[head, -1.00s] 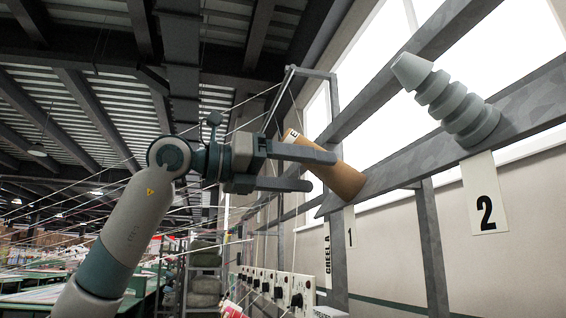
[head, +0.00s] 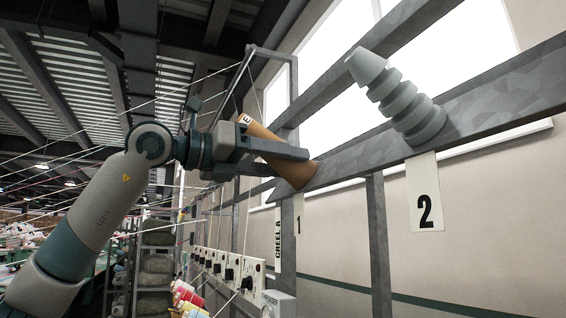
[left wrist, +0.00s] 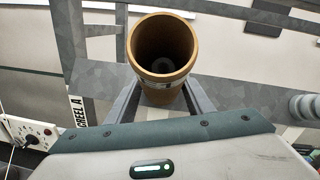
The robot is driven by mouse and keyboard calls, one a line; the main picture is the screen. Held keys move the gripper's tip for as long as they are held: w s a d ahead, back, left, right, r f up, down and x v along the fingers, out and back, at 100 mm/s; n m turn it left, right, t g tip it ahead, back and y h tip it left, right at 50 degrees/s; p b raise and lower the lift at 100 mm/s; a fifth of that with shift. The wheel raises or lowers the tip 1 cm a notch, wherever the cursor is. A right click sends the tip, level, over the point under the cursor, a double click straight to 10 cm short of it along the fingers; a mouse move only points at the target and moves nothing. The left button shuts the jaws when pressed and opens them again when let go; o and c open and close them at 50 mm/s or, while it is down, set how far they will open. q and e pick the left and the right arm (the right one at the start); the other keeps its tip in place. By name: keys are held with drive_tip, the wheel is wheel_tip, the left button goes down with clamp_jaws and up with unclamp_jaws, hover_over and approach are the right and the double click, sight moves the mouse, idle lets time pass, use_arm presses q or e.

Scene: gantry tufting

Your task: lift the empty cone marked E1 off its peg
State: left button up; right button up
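The empty cone E1 (head: 268,136) is a brown tube with a white label, tilted up from the steel rail. Its lower end is at the rail above the tag 1. In the left wrist view I look into its open mouth (left wrist: 163,45); a dim round shape, perhaps the peg, shows deep inside. My left gripper (head: 290,160) has one finger in front of the cone and one behind. In the left wrist view the fingers (left wrist: 164,103) lie close against both sides of the cone and look shut on it. My right gripper is not in view.
A grey stepped peg (head: 398,95) stands bare on the rail (head: 480,105) to the right, above the tag 2 (head: 425,195). An upper beam (head: 400,40) runs behind the cone. A row of switch boxes (head: 230,268) is below. Thin yarns cross at the left.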

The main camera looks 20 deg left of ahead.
use_arm(q)
drive_tip(key=shift+o, duration=1.2)
drive_tip(key=c, duration=0.4)
drive_tip(key=shift+c, duration=0.2)
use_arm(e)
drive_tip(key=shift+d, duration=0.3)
use_arm(q)
drive_tip(key=shift+s+a+r, duration=0.1)
drive_tip(key=shift+a+r, duration=0.05)
drive_tip(key=shift+r, duration=0.05)
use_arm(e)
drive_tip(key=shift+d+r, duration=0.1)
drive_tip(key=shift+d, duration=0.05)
use_arm(q)
drive_tip(key=shift+s+a+r, duration=0.15)
drive_tip(key=shift+s+r, duration=0.05)
drive_tip(key=shift+r, duration=0.05)
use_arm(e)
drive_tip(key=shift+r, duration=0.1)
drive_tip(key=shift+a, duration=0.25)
use_arm(q)
drive_tip(key=shift+s+a+r, duration=0.1)
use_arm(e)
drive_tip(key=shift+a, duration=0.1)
